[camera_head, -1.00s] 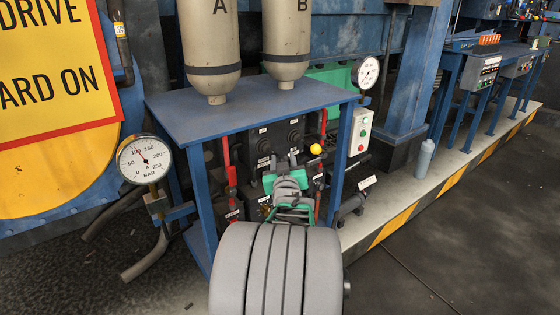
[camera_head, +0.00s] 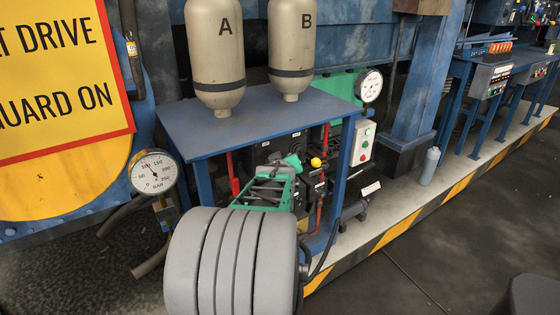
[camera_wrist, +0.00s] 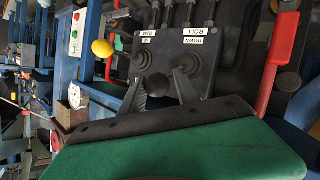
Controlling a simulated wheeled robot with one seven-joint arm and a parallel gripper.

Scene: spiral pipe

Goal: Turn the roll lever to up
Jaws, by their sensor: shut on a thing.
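In the wrist view a dark control box (camera_wrist: 165,68) carries two levers with dark round bases, under two white labels. The right label reads DOWN and ROLL (camera_wrist: 193,36); the left label is too small to read. My gripper (camera_wrist: 160,86) is shut on a dark round knob (camera_wrist: 159,84), which sits between its two fingers. I cannot tell for sure which base this knob belongs to. In the head view my gripper (camera_head: 284,163) reaches under the blue table to the dark boxes, and my arm hides the lever.
A yellow ball knob (camera_head: 316,162) stands close to the right of my gripper. Red pipes (camera_head: 233,174) flank the boxes. The blue table (camera_head: 250,115) with two tanks is above. A gauge (camera_head: 153,172) is at left, a button box (camera_head: 362,143) at right.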

